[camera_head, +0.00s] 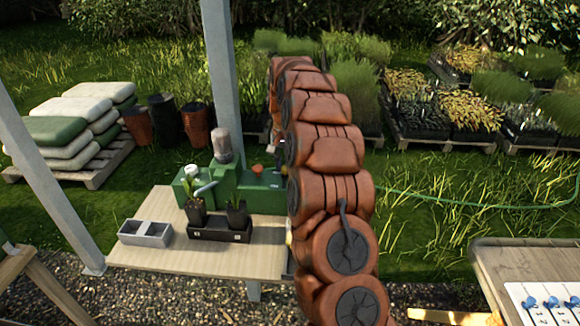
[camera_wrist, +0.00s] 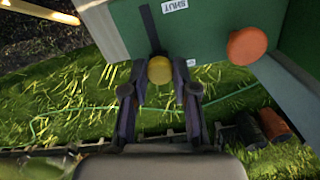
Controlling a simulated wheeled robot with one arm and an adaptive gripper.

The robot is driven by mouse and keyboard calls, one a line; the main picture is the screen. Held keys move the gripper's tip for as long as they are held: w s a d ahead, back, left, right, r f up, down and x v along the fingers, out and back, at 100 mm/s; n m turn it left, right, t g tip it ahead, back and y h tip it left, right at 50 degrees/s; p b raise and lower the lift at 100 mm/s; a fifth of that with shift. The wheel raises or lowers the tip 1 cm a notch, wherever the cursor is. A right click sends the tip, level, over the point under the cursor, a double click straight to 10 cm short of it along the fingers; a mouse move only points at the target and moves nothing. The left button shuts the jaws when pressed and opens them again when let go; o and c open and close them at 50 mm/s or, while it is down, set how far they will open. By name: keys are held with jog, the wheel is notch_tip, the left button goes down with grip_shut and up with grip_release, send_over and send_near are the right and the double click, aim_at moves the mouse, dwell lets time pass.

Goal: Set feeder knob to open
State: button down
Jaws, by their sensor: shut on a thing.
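The yellow feeder knob (camera_wrist: 160,70) sits at the lower end of a dark slot (camera_wrist: 151,30) on the green panel (camera_wrist: 215,25) in the wrist view. A label reading SHUT (camera_wrist: 174,5) is by the slot's upper end, away from the knob. A small pale label (camera_wrist: 191,63) shows beside the knob, its text unreadable. My gripper (camera_wrist: 160,78) is shut on the knob, one finger on each side. In the head view my arm hides the knob and most of my gripper; the green machine (camera_head: 265,194) stands on the bench.
An orange round button (camera_wrist: 247,44) sticks out of the machine to the right of the knob. In the head view, a black tray (camera_head: 219,235) with potted plants and a grey divided box (camera_head: 146,234) stand in front of the machine on the wooden bench (camera_head: 180,260).

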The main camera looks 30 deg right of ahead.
aim_at(285, 167)
jog(key=shift+w+d+r, duration=0.15)
jog(key=c, duration=1.1)
grip_release()
jog(key=shift+d, duration=0.1)
jog(key=shift+o, duration=1)
notch_tip(285, 167, up, 12)
jog(key=shift+a, duration=0.2)
